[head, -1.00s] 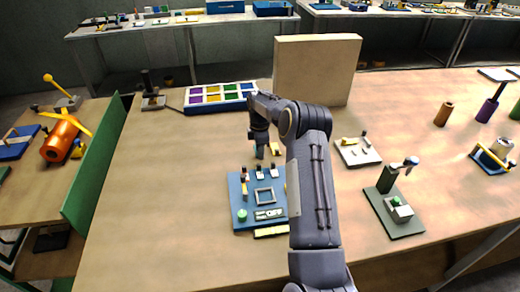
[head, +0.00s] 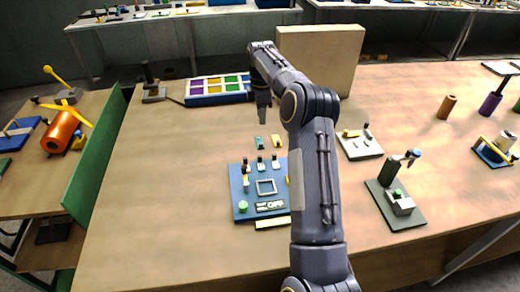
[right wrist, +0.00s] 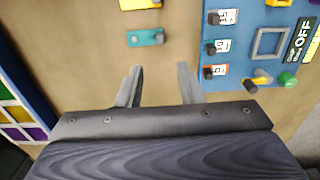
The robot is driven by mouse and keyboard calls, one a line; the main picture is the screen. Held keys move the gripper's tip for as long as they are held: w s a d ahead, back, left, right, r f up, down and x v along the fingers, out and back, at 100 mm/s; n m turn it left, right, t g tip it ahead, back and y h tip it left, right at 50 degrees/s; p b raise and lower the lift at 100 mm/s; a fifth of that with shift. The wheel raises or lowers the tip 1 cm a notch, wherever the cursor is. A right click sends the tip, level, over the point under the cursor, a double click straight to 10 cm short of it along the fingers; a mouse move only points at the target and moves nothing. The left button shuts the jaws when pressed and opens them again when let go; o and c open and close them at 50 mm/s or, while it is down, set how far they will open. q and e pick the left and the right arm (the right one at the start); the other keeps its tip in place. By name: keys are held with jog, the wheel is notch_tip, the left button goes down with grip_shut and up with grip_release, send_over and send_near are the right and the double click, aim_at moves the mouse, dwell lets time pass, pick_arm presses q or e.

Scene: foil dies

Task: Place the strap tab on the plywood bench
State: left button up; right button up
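A small teal tab with a hole (head: 260,142), which looks like the strap tab, lies flat on the plywood bench (head: 160,190), just behind the blue board. It also shows in the right wrist view (right wrist: 146,38), beyond my fingertips and touching neither. A similar yellow piece (head: 277,140) lies on the bench just right of it. I cannot be sure which one is named the strap tab. My right gripper (head: 262,118) is above the bench, beyond the teal tab in the head view. Its two fingers (right wrist: 160,72) are apart with nothing between them. My left gripper is not in view.
A blue board (head: 238,212) with switches, a square frame and a green button stands in front of the tabs. Behind are a tray of coloured compartments (head: 205,100) and a tan upright block (head: 340,55). The bench's left side is clear.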

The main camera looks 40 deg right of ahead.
jog(key=s+a+r+m+t+y, duration=0.1)
jog(key=s+a+r+m+t, duration=0.35)
jog(key=s+a+r, duration=0.8)
jog(key=s+a+f+m+y, duration=0.1)
jog(key=s+a+f+m, duration=0.1)
jog(key=s+a, duration=0.3)
jog(key=s+a+f+m+y, duration=0.1)
jog(key=s+a+f+m, duration=0.2)
jog(key=s, duration=0.6)
jog(key=s+a+f+m+t, duration=0.1)
jog(key=s+a+f+m, duration=0.2)
jog(key=s+a, duration=0.4)
jog(key=shift+s+a+m+y, duration=0.15)
jog(key=shift+a+m+y, duration=0.25)
jog(key=shift+m, duration=0.35)
